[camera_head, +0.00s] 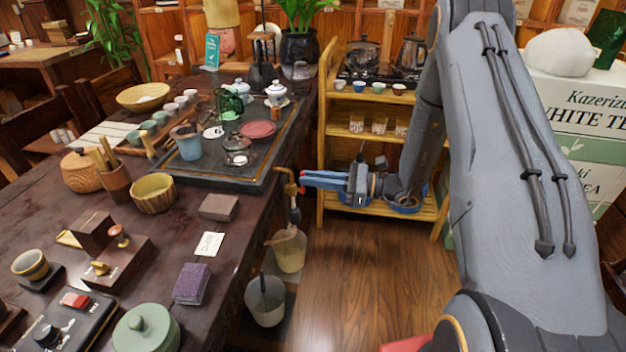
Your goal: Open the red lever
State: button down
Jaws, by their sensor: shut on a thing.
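A brass tap (287,180) sticks out at the right edge of the dark tea table, level with the tray. My gripper (312,181) reaches in from the right with its blue fingers pointing left, close beside the tap. The fingers are shut on a thin red piece that shows along them, which looks like the red lever (317,173). Most of the lever is hidden by the fingers, so its angle and its joint with the tap cannot be made out.
Two buckets (290,250) (265,300) stand on the floor below the tap. The dark tea tray (262,165) with teaware lies on the table to the left. A wooden shelf (324,140) stands behind my gripper. The floor (350,270) below is clear.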

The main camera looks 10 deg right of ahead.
jog(key=c, duration=1.8)
grip_release()
jog(key=shift+o, duration=0.2)
jog(key=v, duration=0.8)
jog(key=shift+b, duration=0.45)
